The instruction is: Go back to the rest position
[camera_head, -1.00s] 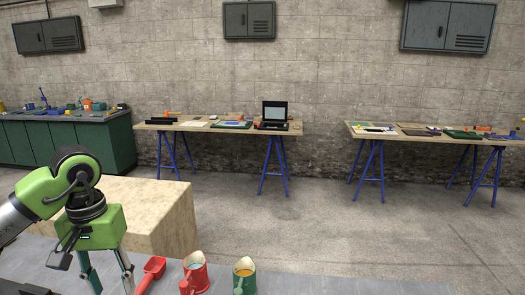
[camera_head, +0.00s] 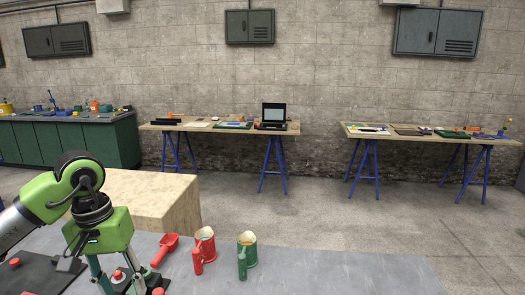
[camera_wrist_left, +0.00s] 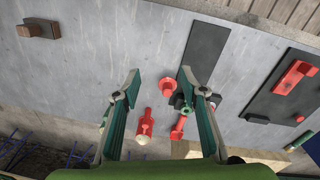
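My left gripper (camera_head: 120,287) comes in from the left above the grey table, fingers pointing down. In the left wrist view its two green fingers (camera_wrist_left: 158,85) stand wide apart with nothing held between them. My right gripper is in neither view.
The grey table (camera_head: 330,270) is clear on its right side. A dark plate with red parts (camera_head: 32,272) lies at its left. A beige block (camera_head: 150,200) stands behind it. Two trestle tables (camera_head: 225,128) (camera_head: 405,135) and a green cabinet (camera_head: 70,142) line the wall.

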